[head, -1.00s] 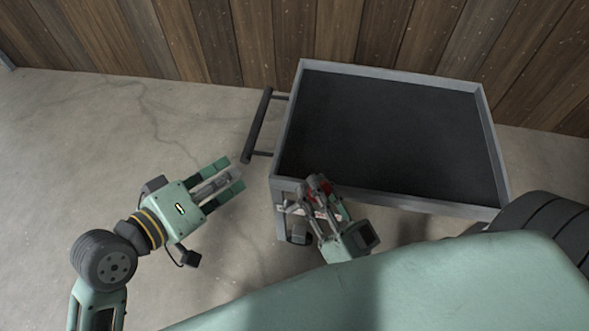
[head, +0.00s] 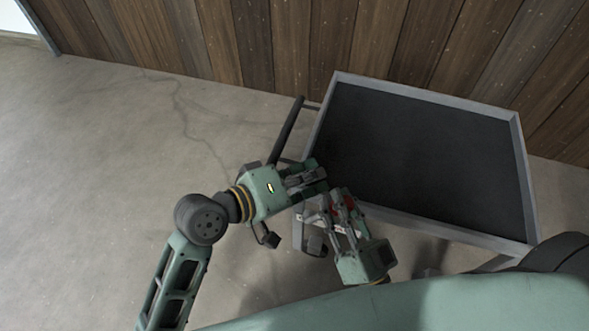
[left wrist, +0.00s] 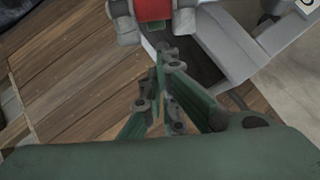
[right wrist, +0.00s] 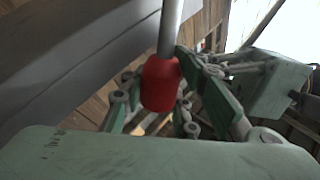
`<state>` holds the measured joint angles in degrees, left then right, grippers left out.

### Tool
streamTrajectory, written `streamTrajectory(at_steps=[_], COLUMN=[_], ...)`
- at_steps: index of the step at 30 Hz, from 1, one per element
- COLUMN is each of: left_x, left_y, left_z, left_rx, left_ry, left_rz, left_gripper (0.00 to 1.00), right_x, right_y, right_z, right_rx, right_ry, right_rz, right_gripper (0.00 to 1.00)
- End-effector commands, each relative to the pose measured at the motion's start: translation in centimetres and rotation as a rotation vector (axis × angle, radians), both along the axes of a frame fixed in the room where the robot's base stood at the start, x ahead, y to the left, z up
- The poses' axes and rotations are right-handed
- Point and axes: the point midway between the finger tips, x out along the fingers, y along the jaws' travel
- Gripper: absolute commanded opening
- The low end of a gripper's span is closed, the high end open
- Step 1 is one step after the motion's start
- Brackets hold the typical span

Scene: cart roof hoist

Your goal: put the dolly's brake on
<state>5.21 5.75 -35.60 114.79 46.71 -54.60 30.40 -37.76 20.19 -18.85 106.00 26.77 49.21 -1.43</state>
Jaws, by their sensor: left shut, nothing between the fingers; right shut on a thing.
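The dolly is a cart with a black deck and a grey rim (head: 430,229), standing against the wall. My right gripper (head: 340,198) is at its near left corner, shut on a red grip. In the right wrist view the red grip (right wrist: 161,84) sits at the end of a grey rod (right wrist: 170,28), between my fingers. My left gripper (head: 318,176) is shut and empty, close beside my right one at the corner. In the left wrist view its closed fingertips (left wrist: 168,58) are just below the red grip (left wrist: 153,9). Where the rod joins the dolly is hidden.
A dark push handle (head: 287,128) sticks out from the dolly's left side, just behind my left gripper. A plank wall (head: 300,45) stands behind the dolly. The concrete floor (head: 110,170) at the left is clear.

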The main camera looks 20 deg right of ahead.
Motion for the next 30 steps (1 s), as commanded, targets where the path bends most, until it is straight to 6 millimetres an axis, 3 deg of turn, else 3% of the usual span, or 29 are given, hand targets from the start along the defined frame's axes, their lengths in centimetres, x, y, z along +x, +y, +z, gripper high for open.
streamTrajectory(at_steps=[1, 6, 17, 29, 30], left_x=[-0.5, -1.4, -1.6, -3.2, -3.2], left_y=[-0.2, -0.7, -0.7, -2.0, -2.0], left_z=[-0.3, -0.8, -0.8, -1.5, -1.5], left_rx=[-0.003, -0.003, -0.003, -0.001, -0.001], left_ry=[0.001, -0.001, -0.002, 0.007, 0.008], left_rz=[0.001, 0.002, 0.002, -0.008, -0.008], left_gripper=[0.0, 0.0, 0.0, 0.0, 0.0], right_x=[-0.3, -0.3, -0.3, -0.3, -0.3], right_y=[0.4, 0.4, 0.4, 0.5, 0.5], right_z=[-0.8, -0.8, -0.8, -0.7, -0.7], right_rx=[-0.006, -0.006, -0.006, -0.008, -0.008], right_ry=[0.021, 0.021, 0.021, 0.017, 0.017], right_rz=[0.01, 0.011, 0.011, 0.01, 0.01], right_gripper=[0.0, 0.0, 0.0, 0.0, 0.27])
